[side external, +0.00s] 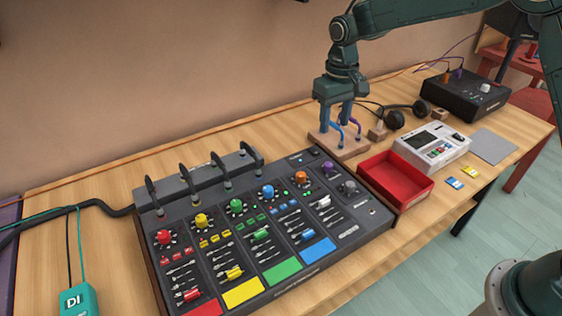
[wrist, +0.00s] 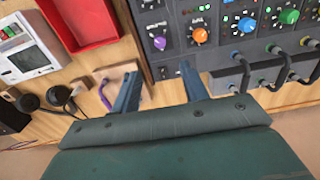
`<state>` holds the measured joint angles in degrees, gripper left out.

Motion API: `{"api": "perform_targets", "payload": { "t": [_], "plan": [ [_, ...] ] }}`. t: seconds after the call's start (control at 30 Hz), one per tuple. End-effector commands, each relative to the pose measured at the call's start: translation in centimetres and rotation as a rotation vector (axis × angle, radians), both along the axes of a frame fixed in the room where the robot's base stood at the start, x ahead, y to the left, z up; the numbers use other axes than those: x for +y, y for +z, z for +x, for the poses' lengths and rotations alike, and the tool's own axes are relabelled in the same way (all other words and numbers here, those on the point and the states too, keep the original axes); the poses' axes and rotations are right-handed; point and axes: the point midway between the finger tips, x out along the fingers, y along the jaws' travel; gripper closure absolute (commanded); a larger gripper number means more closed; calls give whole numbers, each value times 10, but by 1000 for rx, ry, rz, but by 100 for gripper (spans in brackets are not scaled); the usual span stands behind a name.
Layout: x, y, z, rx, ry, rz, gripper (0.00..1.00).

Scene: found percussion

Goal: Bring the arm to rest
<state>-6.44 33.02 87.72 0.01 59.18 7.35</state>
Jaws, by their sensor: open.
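My gripper (side external: 336,126) points down near the back edge of the table, at or above a wooden block (side external: 343,151) that carries a blue and a purple cable piece. The wrist view shows my gripper (wrist: 157,85) with its two fingers apart and nothing between them. In that view the wooden block (wrist: 124,72) and purple piece (wrist: 105,97) lie beside the left finger. I cannot tell from the pictures how far the fingertips are above the block.
The black mixer (side external: 345,238) with coloured knobs and patch cables fills the table's middle. A red tray (side external: 397,200), a white device (side external: 433,163), headphones (side external: 395,119) and a black box (side external: 470,103) stand to the right. A teal DI box (side external: 76,299) is at front left.

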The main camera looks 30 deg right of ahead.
Motion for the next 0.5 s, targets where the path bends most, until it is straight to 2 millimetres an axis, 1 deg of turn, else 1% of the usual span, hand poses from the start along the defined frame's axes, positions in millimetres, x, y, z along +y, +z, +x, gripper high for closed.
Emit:
{"api": "perform_targets", "payload": {
  "t": [0.1,0.2,0.5],
  "plan": [
    [0,7,0,0,0,0,56],
    [0,10,0,0,0,0,56],
    [0,10,0,0,0,0,56]
  ]
}}
